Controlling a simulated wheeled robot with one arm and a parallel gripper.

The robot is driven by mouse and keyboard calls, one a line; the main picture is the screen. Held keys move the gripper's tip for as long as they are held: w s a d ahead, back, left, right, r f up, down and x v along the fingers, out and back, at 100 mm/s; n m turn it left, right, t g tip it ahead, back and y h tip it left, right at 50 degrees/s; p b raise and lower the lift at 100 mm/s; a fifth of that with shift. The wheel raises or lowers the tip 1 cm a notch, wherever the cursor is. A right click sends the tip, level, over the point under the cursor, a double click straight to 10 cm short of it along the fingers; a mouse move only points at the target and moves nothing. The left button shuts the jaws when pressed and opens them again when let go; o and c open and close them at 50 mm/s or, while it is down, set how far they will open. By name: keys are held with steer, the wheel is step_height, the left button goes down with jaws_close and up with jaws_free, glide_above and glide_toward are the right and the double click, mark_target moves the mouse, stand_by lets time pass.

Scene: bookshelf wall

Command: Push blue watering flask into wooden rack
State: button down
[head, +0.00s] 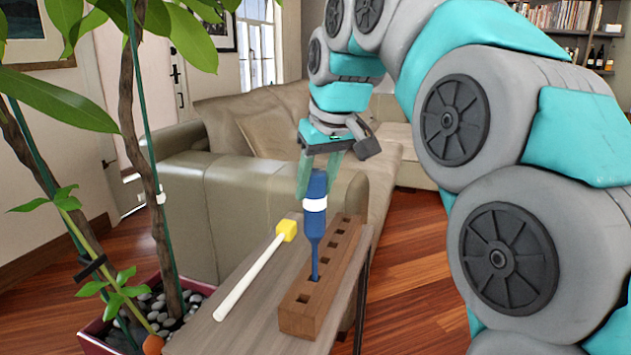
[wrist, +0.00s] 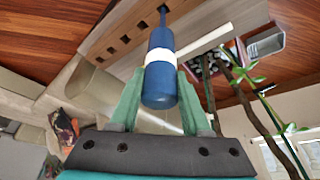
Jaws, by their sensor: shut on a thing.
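The blue watering flask (head: 315,222) has a white band and a thin lower stem. It stands about upright over the wooden rack (head: 296,317), a long brown block with a row of square holes. The stem's tip is at a hole near the rack's front end; how deep it sits I cannot tell. My gripper (head: 317,178) is shut on the flask's upper body from above. In the wrist view, the flask (wrist: 160,92) lies between the two green fingers of my gripper (wrist: 159,76), and its stem points to the rack (wrist: 126,17).
The rack stands on a narrow grey-brown table (head: 196,336). A white stick with a yellow head (head: 287,230) lies left of the rack. A potted plant (head: 150,190) stands at the left, its leaves overhanging. A beige sofa (head: 200,220) is behind the table.

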mark_target(320, 175)
steer(key=shift+f+b, duration=0.65)
steer(key=shift+f, duration=0.6)
steer(key=shift+f+b, duration=0.45)
steer(key=shift+f, duration=0.5)
jaws_free()
steer(key=shift+r, duration=0.1)
steer(key=p+v, duration=0.1)
steer(key=v, duration=0.1)
steer(key=p+v, duration=0.2)
steer(key=v, duration=0.1)
steer(key=p+v, duration=0.1)
steer(key=v, duration=0.2)
steer(key=shift+w+a+r, duration=0.15)
steer(key=shift+w+r, duration=0.1)
steer(key=shift+r, duration=0.05)
steer(key=shift+s+r, duration=0.15)
